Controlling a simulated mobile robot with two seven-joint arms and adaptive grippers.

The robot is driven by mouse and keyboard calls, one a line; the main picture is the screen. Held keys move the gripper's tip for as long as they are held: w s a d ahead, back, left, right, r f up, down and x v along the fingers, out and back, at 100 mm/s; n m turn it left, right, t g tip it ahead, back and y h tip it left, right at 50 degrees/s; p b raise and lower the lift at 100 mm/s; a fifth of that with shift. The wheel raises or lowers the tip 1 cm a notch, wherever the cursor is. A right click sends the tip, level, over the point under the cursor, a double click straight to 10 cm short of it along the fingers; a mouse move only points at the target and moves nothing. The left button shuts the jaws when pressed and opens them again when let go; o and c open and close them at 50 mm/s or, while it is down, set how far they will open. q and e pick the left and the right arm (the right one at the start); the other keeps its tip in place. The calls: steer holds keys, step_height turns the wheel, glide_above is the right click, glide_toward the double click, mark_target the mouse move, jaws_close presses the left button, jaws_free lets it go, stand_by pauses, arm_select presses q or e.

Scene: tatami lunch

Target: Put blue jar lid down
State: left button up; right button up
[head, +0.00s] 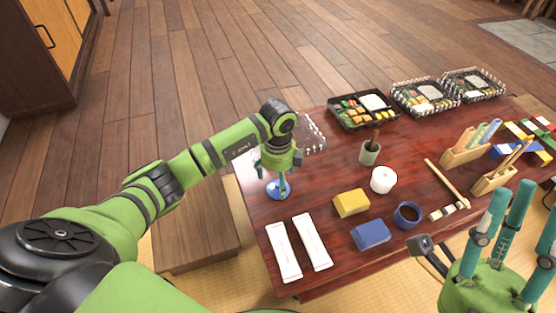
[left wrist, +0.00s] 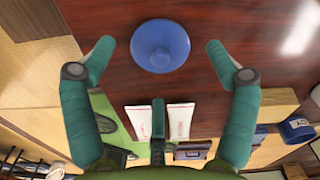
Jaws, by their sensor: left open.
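The blue jar lid (head: 273,189) lies on the red-brown table near its left edge, and it also shows as a round blue disc in the left wrist view (left wrist: 160,45). My left gripper (head: 279,184) points down just above the lid. Its fingers are spread apart on either side of the lid (left wrist: 160,62), with gaps between them and it. In the head view the fingers hide part of the lid. A dark blue jar (head: 407,216) stands uncovered toward the front right, with dark contents. My right gripper (head: 510,215) is open and empty at the lower right, fingers upward.
Two white packets (head: 298,248) lie in front of the lid. A yellow block (head: 351,203), a blue block (head: 371,235), a white candle-like cup (head: 383,180) and a green cup (head: 369,153) stand to the right. Lunch trays (head: 363,108) line the back. A clear tray (head: 312,133) sits behind my left gripper.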

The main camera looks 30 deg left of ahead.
mark_target(278, 184)
arm_select(q)
step_height(278, 184, up, 10)
steer(key=p, duration=0.2)
steer(key=shift+f+p, duration=0.25)
steer(key=shift+p, duration=0.1)
arm_select(e)
steer(key=w+a+g, duration=0.1)
steer(key=w+a+g+h, duration=0.1)
steer(key=g, duration=0.1)
steer(key=shift+w+a+f, duration=0.1)
steer(key=shift+w+a, duration=0.1)
steer(key=shift+w, duration=0.15)
